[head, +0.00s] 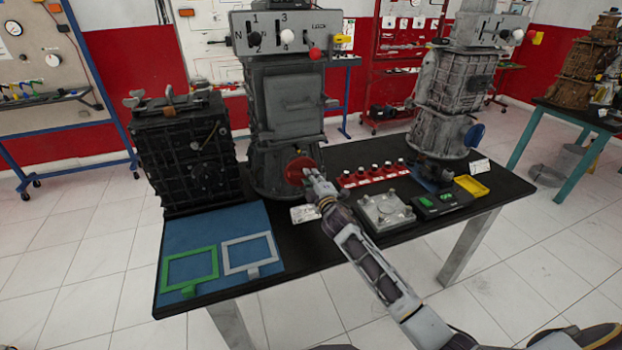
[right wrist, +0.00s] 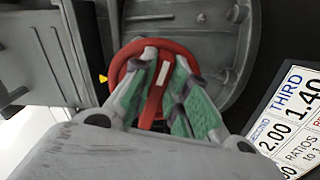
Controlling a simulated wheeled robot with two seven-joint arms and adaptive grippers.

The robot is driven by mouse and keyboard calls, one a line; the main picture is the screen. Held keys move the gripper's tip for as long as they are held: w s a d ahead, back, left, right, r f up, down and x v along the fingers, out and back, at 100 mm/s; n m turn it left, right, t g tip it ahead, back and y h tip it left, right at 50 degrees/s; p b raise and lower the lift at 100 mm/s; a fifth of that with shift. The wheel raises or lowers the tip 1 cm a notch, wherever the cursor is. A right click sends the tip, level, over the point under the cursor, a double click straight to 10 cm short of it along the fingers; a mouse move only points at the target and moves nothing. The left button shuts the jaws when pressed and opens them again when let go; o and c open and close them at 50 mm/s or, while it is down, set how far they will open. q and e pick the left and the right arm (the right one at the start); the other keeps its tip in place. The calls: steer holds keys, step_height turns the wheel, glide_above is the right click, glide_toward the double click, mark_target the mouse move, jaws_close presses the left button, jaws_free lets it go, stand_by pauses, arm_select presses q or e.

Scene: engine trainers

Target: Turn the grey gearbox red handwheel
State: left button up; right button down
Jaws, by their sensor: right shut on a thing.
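The grey gearbox (head: 287,105) stands upright on the black table, with a shift plate and white and red knobs on top. Its red handwheel (head: 299,168) sits low on its front. The handwheel also shows in the right wrist view (right wrist: 178,47), with a white mark on its spoke and a small yellow pointer at its left. My right gripper (head: 311,175) is at the handwheel. In the right wrist view its green-padded fingers (right wrist: 162,80) are shut on the handwheel's spoke, one on each side. The fingertips hide part of the wheel. My left gripper is not in view.
A black gearbox (head: 185,150) stands left, and another grey gearbox (head: 452,95) with a blue handwheel (head: 474,135) right. A blue mat (head: 215,222) holds green and grey frames. Red blocks (head: 373,176), a metal plate (head: 385,210) and a yellow tray (head: 471,186) lie right of my arm.

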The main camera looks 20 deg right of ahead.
steer(key=c, duration=1.4)
jaws_free()
steer(key=shift+s, duration=0.1)
steer(key=shift+s+d, duration=0.15)
steer(key=shift+s, duration=2.8)
steer(key=shift+s+d, duration=0.1)
steer(key=shift+s, duration=2.85)
steer(key=shift+f, duration=0.1)
